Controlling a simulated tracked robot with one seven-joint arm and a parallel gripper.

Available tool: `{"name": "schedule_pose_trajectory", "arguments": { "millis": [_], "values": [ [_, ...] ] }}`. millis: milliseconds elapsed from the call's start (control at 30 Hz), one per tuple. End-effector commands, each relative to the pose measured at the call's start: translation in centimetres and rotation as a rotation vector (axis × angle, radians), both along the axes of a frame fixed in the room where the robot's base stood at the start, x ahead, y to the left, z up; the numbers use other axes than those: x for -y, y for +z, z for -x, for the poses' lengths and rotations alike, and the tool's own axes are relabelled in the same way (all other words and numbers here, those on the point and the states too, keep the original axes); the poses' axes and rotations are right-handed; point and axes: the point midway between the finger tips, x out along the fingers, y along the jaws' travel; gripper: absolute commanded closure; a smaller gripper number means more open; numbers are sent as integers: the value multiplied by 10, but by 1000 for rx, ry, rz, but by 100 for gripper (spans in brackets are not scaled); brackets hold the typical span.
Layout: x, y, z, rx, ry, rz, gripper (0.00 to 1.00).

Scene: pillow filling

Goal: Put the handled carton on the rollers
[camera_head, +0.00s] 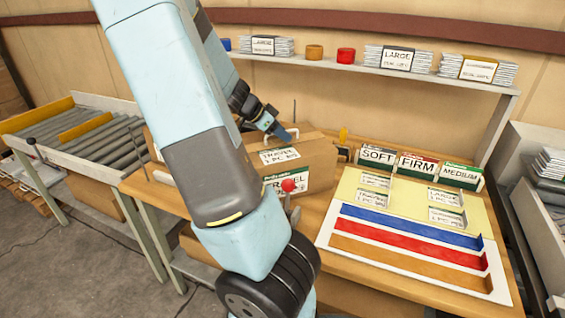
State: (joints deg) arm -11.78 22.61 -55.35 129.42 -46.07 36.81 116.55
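A brown carton (321,167) with white and green labels, one reading TRAVEL, stands on the wooden workbench in the middle. My arm hides much of its left side, and I cannot make out a handle clearly. My gripper (285,135) is at the carton's top, tilted down to the right. Its fingertips are small and partly merged with the carton's top, so I cannot tell whether they touch or grip it. The roller conveyor (95,133), with grey rollers and yellow guides, stands at the left; its rollers look empty.
Signs SOFT, FIRM and MEDIUM (417,166) stand right of the carton, behind a yellow sheet with cards. A white tray (335,246) with blue, red and orange strips lies in front. A red-knobbed lever (288,186) stands before the carton. A shelf (400,75) runs behind.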

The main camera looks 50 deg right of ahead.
Motion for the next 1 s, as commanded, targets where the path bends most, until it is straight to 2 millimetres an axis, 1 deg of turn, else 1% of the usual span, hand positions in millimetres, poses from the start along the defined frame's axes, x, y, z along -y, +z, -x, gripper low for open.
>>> {"name": "schedule_pose_trajectory", "arguments": {
  "millis": [267, 667, 1000],
  "values": [
    [1, -1, 0, 0, 1, 0, 62],
    [1, -1, 0, 1, 1, 0, 100],
    [1, -1, 0, 1, 1, 0, 100]
  ]
}}
